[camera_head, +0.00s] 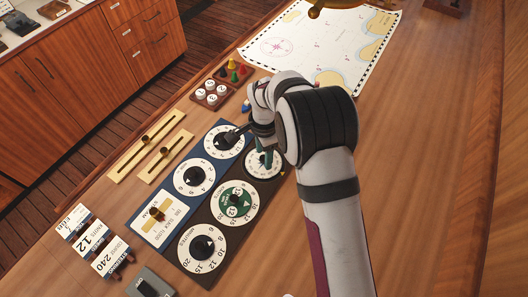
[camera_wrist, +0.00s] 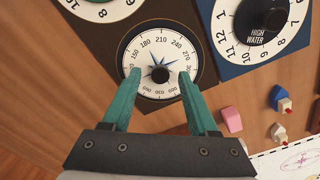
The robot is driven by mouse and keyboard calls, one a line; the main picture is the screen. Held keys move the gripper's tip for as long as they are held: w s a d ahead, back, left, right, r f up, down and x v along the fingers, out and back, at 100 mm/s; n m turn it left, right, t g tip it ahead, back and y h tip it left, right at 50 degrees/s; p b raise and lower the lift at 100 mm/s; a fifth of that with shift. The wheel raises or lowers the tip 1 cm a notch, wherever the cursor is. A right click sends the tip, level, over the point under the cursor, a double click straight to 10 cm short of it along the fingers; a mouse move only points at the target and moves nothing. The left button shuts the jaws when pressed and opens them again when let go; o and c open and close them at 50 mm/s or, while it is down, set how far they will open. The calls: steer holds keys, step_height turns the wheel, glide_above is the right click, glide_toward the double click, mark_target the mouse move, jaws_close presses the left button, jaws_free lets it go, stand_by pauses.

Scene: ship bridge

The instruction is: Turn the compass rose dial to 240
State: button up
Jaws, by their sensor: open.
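The compass rose dial (camera_wrist: 160,90) is a round white dial with degree numbers, a blue star and a dark centre knob (camera_wrist: 160,74), on a dark panel. In the wrist view 210 is at its top, with 240 just to the right. In the head view the dial (camera_head: 263,168) is partly hidden by my gripper (camera_head: 262,152). In the wrist view my gripper (camera_wrist: 159,75) is open, with its teal fingertips over the dial on either side of the knob. I cannot tell whether they touch it.
Other dials (camera_head: 194,176) and a green-centred dial (camera_head: 233,202) surround it closely. Sliders (camera_head: 150,143), cards including COURSE 240 (camera_head: 112,257), a tray of coloured pieces (camera_head: 222,84) and a chart (camera_head: 318,40) are on the desk. A pink piece (camera_wrist: 232,119) lies near the dial.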

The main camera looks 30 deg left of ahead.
jaws_close()
steer(key=shift+n, duration=0.3)
